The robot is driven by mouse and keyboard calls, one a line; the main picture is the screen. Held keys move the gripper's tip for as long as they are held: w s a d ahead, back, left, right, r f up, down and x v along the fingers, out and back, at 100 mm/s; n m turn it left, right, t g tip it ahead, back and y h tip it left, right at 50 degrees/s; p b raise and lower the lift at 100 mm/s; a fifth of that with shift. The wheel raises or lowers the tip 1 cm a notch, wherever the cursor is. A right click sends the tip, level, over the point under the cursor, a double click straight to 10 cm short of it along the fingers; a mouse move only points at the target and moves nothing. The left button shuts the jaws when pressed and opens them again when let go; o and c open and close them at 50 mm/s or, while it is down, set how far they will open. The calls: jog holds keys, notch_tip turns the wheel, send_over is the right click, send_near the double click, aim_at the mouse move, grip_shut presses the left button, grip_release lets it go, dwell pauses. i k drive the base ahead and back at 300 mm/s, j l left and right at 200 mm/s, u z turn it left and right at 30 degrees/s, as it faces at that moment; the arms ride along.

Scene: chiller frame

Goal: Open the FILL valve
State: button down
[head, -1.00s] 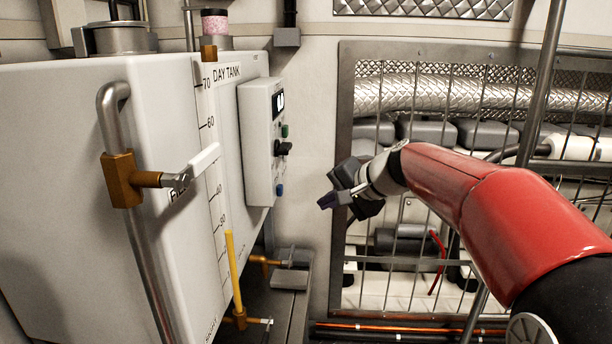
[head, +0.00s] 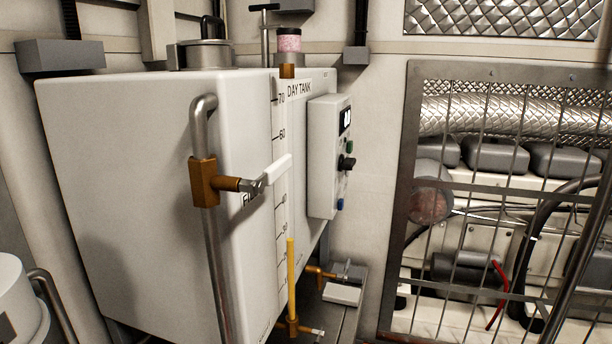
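The FILL valve (head: 206,183) is a brass body on a grey vertical pipe at the near corner of the white day tank (head: 130,170). Its white-gripped lever (head: 277,171) sticks out to the right, tilted slightly up, across the front of the scale. A label behind the lever is mostly hidden; only its first letters show. My gripper is not in view, and nothing touches the valve or its lever.
A control box (head: 328,157) with a display and knobs is on the tank's right side. A lower brass valve (head: 292,327) sits under a yellow tube (head: 291,277). A metal mesh guard (head: 395,230) stands at right. A white rounded container (head: 15,300) is at lower left.

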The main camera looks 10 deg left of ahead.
aim_at(272, 173)
jog(key=l+u, duration=0.1)
jog(key=u, duration=0.35)
jog(key=k+u, duration=0.1)
jog(key=u, duration=0.35)
jog(key=k+u, duration=0.1)
jog(key=u, duration=0.35)
